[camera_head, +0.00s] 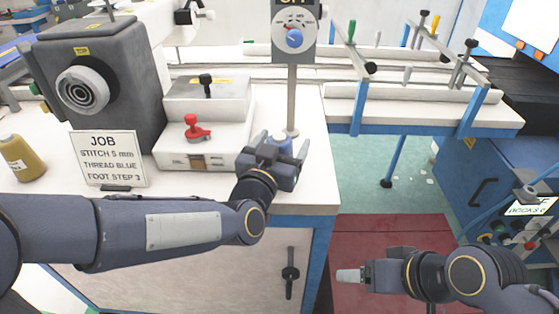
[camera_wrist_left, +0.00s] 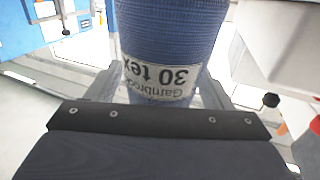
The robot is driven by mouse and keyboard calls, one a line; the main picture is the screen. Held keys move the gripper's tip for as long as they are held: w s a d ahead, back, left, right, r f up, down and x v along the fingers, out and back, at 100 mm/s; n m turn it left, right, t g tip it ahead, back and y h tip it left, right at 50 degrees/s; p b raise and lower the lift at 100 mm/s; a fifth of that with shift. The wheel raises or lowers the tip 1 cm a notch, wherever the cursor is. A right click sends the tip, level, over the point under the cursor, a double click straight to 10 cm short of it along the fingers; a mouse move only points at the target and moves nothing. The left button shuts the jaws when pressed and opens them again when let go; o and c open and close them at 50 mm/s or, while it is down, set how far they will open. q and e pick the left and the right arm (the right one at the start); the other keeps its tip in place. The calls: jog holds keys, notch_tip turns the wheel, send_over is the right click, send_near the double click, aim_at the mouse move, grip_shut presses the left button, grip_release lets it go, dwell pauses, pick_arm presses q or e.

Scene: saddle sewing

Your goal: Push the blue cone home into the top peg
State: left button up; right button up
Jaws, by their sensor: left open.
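The blue cone is a spool of blue thread (camera_wrist_left: 170,45) with a white label reading "30 tex", standing between my left fingers in the left wrist view. My left gripper (camera_head: 285,150) is open around the cone's near end, with a finger (camera_wrist_left: 105,82) on one side and another (camera_wrist_left: 212,88) on the other. Whether the fingers touch it cannot be told. The top peg cannot be made out. My right gripper (camera_head: 350,275) is away at the lower right, seen side-on.

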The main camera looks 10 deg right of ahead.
pick_arm(q)
jog(key=shift+w, duration=0.1)
jog(key=c, duration=1)
jog(key=shift+c, duration=0.7)
jog(key=shift+r, duration=0.1)
